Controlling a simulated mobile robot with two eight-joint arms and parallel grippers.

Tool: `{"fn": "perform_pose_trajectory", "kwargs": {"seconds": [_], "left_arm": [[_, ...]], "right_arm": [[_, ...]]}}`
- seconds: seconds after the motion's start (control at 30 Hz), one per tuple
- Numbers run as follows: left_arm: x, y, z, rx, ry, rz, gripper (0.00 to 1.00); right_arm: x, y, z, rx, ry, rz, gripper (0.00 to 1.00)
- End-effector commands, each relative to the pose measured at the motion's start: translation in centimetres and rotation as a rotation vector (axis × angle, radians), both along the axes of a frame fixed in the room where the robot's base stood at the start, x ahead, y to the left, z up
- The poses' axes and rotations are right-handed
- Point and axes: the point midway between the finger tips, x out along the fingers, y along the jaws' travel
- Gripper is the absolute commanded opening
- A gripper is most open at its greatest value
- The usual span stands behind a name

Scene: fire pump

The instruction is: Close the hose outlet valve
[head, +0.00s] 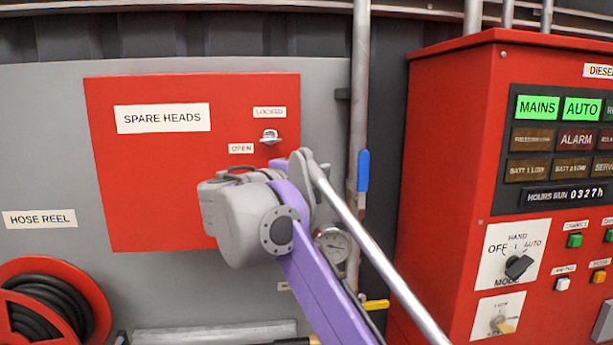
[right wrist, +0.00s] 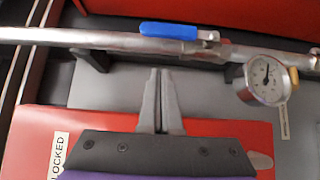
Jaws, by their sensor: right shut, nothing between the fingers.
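A blue lever handle (head: 363,171) lies along the vertical grey pipe (head: 360,80). In the right wrist view the blue lever (right wrist: 168,30) is parallel to its pipe. A short yellow handle (head: 376,305) sits lower, beside the pipe. No readable label shows which one is the hose outlet valve. My right gripper (right wrist: 160,74) is shut and empty, its fingertips pointing towards the pipe just short of the blue lever, apart from it. In the head view my right wrist hides its fingertips. My left gripper is not in view.
A round gauge (head: 333,245) sits by the pipe, partly behind my right arm. A red SPARE HEADS panel (head: 140,180) is behind my wrist. A hose reel (head: 85,285) is at lower left. A red control cabinet (head: 450,170) stands right of the pipe.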

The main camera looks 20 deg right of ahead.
Motion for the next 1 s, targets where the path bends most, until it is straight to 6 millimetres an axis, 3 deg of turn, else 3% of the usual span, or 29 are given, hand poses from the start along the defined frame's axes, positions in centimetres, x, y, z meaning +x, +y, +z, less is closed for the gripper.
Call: {"fn": "perform_pose_trajectory", "kwargs": {"seconds": [0.13,0.4,1.0], "left_arm": [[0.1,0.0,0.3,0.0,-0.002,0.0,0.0],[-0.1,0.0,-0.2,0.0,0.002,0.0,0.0],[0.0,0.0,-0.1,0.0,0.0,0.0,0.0]], "right_arm": [[1.3,-2.7,0.1,-0.001,-0.001,-0.004,0.0],[0.4,-5.7,-0.1,-0.001,0.001,0.0,0.0],[-0.1,-6.2,0.1,0.0,0.0,0.0,0.0]]}}
